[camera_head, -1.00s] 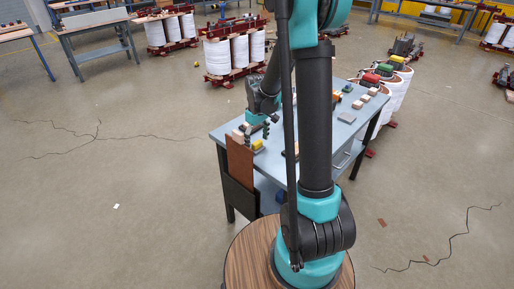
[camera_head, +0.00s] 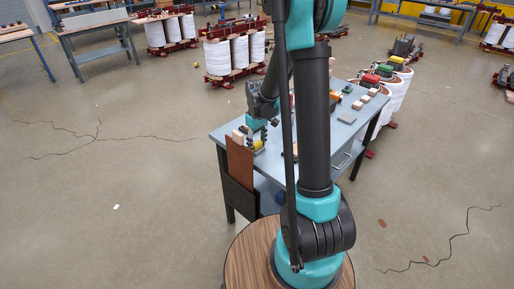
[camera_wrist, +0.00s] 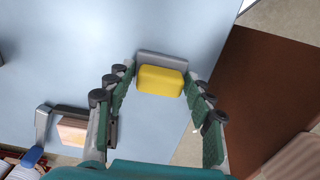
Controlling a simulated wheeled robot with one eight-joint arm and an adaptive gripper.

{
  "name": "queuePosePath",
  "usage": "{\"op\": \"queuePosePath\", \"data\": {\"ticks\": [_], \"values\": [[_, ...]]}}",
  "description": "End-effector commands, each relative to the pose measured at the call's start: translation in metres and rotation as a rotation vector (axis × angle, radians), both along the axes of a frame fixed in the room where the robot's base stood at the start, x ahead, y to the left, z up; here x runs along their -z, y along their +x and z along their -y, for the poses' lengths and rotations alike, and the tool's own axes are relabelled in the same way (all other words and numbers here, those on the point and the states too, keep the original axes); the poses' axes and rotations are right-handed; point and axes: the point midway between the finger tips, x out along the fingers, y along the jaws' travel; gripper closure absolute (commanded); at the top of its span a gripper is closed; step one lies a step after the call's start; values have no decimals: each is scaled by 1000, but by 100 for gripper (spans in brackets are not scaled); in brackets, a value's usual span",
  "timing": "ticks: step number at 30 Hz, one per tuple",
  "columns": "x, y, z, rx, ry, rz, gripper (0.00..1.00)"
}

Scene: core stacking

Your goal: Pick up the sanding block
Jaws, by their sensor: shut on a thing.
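The sanding block, a yellow block (camera_wrist: 161,81) with a grey part along its far side, is between the fingertips of my gripper (camera_wrist: 160,76) in the wrist view. My gripper is shut on it, one finger at each side. In the head view my gripper (camera_head: 257,138) is at the left end of the blue-grey table, and only a little of the yellow block (camera_head: 258,145) shows between the fingers. I cannot tell whether the block still touches the tabletop.
The table (camera_head: 222,133) carries several small blocks at its right end. A pinkish block (camera_wrist: 72,131) in a grey holder lies left of my gripper in the wrist view. A brown panel (camera_wrist: 255,90) stands at the table's edge. My arm hides the table's middle in the head view.

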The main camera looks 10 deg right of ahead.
Motion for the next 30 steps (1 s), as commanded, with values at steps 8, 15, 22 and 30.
{"op": "queuePosePath", "data": {"ticks": [8,15,22,30], "values": [[-7,0,0,0,0,0,79],[-40,-1,0,0,0,0,79],[-104,0,0,0,0,0,79],[-166,0,0,0,0,0,79]]}}
